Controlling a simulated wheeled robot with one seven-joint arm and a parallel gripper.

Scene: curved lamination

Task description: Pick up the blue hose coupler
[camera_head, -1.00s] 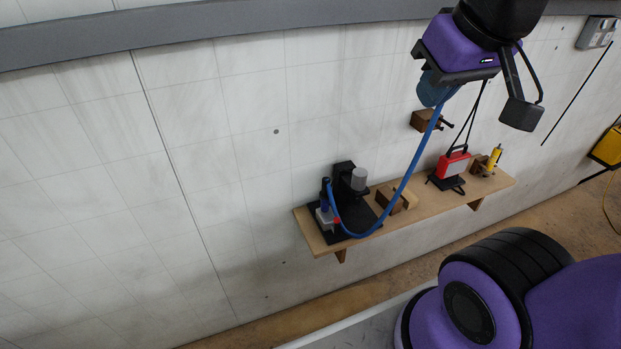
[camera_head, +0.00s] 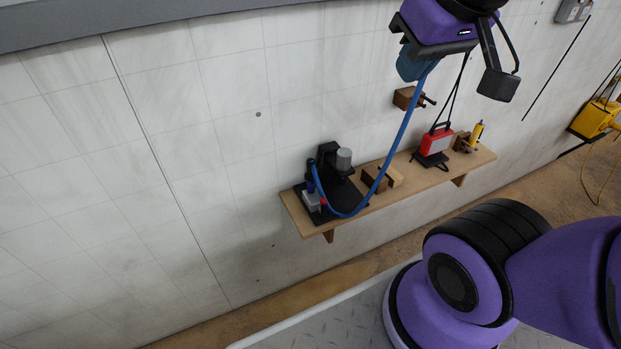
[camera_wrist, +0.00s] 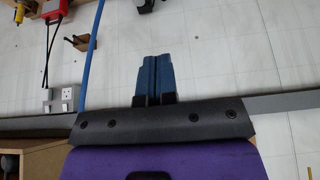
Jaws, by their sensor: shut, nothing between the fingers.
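My gripper (camera_head: 411,72) is at the top of the head view, with its blue fingers pointing down in front of the white wall. In the wrist view my gripper (camera_wrist: 154,60) has its fingers pressed together with nothing between them. A blue hose (camera_head: 397,145) hangs from beside my gripper and curves down to a dark pump-like device (camera_head: 335,165) on the shelf. The hose also passes left of the fingers in the wrist view (camera_wrist: 91,50), apart from them. I cannot make out a separate blue coupler; the hose's upper end is hidden behind my gripper in the head view.
A wooden shelf (camera_head: 294,214) on the wall holds wooden blocks (camera_head: 376,179), a red work lamp (camera_head: 436,141) and a yellow item (camera_head: 477,132). A wooden peg block (camera_head: 404,98) is above. A grey rail (camera_head: 160,17) crosses the wall's top. The wall left of the shelf is clear.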

